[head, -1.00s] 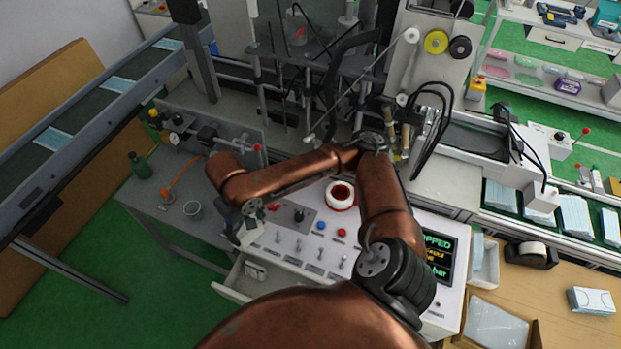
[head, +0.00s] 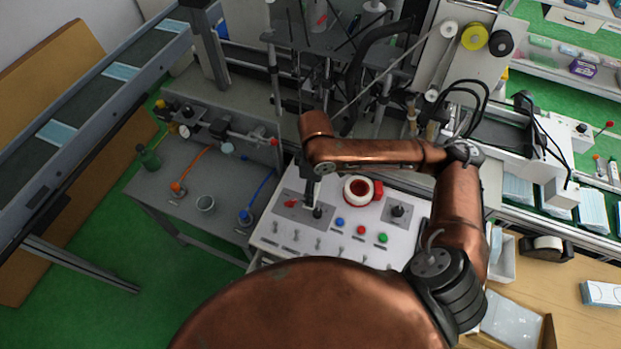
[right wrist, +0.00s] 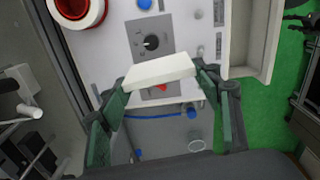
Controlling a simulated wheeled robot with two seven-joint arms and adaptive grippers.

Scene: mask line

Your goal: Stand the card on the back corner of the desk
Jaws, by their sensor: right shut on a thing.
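My right gripper (right wrist: 160,84) has a white, flat block, apparently the card (right wrist: 160,71), between its green fingers in the right wrist view. It is shut on the card, above the white control panel (right wrist: 110,25). In the head view my right arm comes in from the right, and the gripper (head: 311,188) hangs over the left part of the control desk (head: 345,255). I cannot make out the card there. My left gripper is not in view.
A white and red tape roll (head: 358,190), buttons and switches sit on the desk. An open drawer (right wrist: 262,40) shows in the right wrist view. Machine posts stand behind.

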